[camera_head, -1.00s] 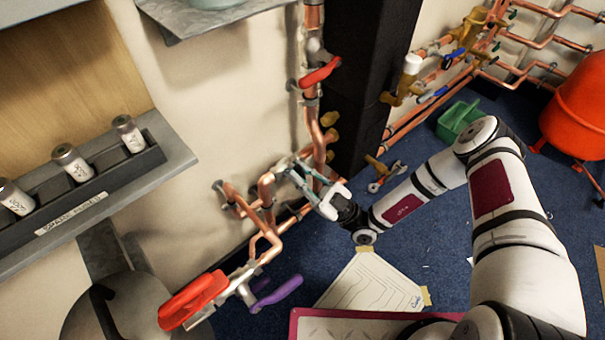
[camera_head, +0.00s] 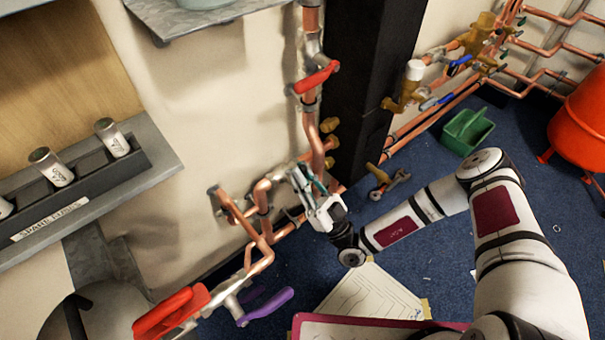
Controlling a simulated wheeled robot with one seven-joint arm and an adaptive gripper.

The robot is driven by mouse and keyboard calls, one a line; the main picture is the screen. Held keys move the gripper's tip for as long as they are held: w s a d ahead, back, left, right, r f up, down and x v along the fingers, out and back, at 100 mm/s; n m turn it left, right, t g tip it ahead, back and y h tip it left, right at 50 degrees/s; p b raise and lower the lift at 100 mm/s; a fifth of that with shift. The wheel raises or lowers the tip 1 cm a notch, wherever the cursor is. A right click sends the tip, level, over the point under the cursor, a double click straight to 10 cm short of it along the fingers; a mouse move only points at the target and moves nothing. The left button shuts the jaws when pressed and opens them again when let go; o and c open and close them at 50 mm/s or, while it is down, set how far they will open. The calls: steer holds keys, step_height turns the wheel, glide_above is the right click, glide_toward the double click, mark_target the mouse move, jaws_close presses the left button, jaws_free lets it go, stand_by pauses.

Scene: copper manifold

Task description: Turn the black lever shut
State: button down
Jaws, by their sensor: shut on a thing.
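My gripper (camera_head: 303,178) is low at the copper pipes by the wall, beside the foot of the vertical pipe. Its fingers point up and to the left. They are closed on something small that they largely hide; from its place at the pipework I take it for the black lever. I cannot make out the lever's own shape or angle.
A red lever (camera_head: 316,77) sits higher on the vertical copper pipe (camera_head: 311,125). A larger red handle (camera_head: 170,312) and a purple lever (camera_head: 265,306) are at the lower left. A black column (camera_head: 365,90) stands right behind the pipe. A green bin (camera_head: 467,132) is on the blue floor.

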steer(key=shift+w+d, duration=0.2)
steer(key=shift+d, duration=0.05)
steer(key=c, duration=1.6)
jaws_free()
steer(key=shift+o, duration=0.2)
steer(key=shift+s+f, duration=0.1)
steer(key=shift+f, duration=0.1)
steer(key=v, duration=1.1)
steer(key=shift+s+d+f, duration=0.15)
steer(key=shift+d+f, duration=0.05)
steer(key=shift+d, duration=0.1)
steer(key=shift+r, duration=0.1)
